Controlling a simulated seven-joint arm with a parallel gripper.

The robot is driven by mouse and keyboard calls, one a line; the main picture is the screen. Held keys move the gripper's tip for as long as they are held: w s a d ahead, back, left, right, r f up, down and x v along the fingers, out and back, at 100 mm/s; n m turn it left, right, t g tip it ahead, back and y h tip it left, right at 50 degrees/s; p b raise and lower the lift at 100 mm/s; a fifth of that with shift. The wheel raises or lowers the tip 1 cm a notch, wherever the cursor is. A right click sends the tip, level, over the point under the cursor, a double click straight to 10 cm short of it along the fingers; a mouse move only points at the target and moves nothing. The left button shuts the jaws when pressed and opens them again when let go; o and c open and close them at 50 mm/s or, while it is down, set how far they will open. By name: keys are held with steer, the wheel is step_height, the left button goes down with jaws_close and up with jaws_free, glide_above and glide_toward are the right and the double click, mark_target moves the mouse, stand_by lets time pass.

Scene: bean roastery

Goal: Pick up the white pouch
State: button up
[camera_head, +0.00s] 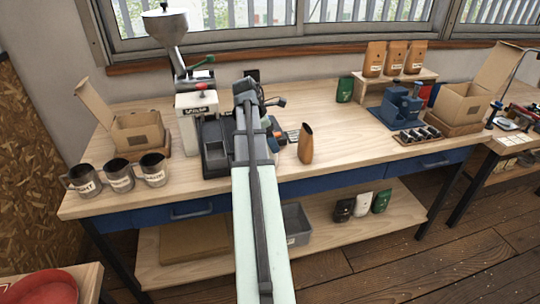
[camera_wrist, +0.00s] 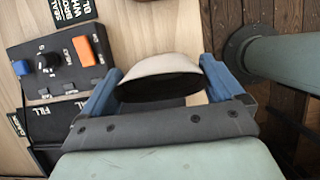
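A white pouch (camera_head: 362,204) stands on the lower shelf in the head view, between a black pouch (camera_head: 343,209) and a green pouch (camera_head: 381,201). My gripper (camera_wrist: 160,72) is above the tabletop, higher than the shelf and to the left of the pouches. The wrist view shows its two blue fingers spread wide apart. A pale, rounded thing (camera_wrist: 160,65) with a dark opening shows between them; I cannot tell what it is or whether the fingers touch it. The white pouch does not clearly show in the wrist view. My arm hides the gripper in the head view.
A brown slant-topped vessel (camera_head: 306,146) stands right of my arm. A grinder (camera_head: 195,115) and control panel (camera_wrist: 58,62) are close by. The tabletop (camera_head: 340,165) overhangs the lower shelf (camera_head: 405,225), where a grey bin (camera_head: 297,222) stands left of the pouches.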

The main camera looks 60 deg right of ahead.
steer(key=c, duration=0.7)
steer(key=shift+r, duration=0.1)
step_height(320, 180, up, 8)
steer(key=shift+r, duration=0.6)
steer(key=shift+t+h, duration=0.6)
steer(key=shift+w+a+r, duration=0.1)
steer(key=shift+w+a, duration=1.8)
steer(key=shift+w, duration=0.65)
steer(key=shift+w+a, duration=1.95)
steer(key=shift+w, duration=0.6)
steer(key=shift+w+a+r, duration=0.1)
steer(key=shift+w+a, duration=1.8)
steer(key=shift+w, duration=0.65)
